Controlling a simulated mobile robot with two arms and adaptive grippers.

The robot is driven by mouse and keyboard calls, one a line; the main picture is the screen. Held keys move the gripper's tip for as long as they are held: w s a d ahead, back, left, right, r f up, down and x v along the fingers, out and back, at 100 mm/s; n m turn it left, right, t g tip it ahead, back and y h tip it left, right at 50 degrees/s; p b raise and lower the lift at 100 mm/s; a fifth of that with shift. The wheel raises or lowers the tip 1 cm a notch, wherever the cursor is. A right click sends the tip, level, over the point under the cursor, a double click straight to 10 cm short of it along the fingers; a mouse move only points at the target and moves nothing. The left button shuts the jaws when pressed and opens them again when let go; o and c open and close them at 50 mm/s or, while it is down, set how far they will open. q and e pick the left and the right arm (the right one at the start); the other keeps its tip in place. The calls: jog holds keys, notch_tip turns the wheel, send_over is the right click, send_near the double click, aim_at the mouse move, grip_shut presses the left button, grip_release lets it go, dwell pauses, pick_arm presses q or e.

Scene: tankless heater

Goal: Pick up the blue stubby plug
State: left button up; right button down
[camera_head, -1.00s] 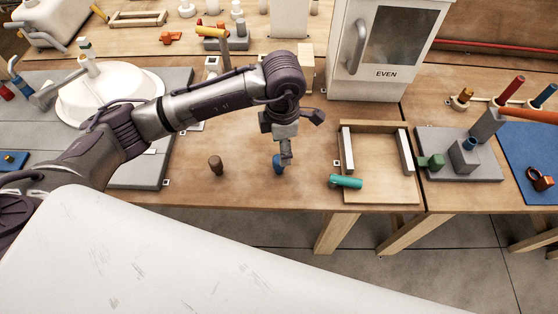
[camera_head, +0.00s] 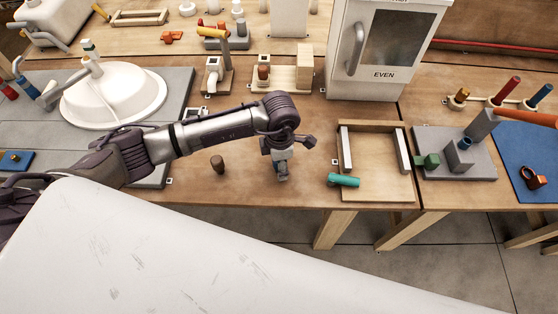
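The blue stubby plug (camera_head: 277,165) is at the front part of the wooden bench, mostly hidden by my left gripper (camera_head: 282,175). Only a small bluish patch shows beside the fingers. My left arm reaches in from the left, and its gripper points down at the plug's place, with the fingertips low near the bench top. I cannot tell whether the fingers are closed on the plug. My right gripper is not in view.
A brown stubby plug (camera_head: 217,164) stands to the left of the gripper. A teal cylinder (camera_head: 344,180) lies across the left front of a wooden tray (camera_head: 378,186). A white oven-like box (camera_head: 385,88) stands behind. The white sink (camera_head: 110,100) is at left.

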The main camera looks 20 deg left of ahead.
pick_arm(q)
jog(key=c, duration=1.1)
jog(key=shift+o, duration=0.2)
jog(key=shift+r, duration=0.15)
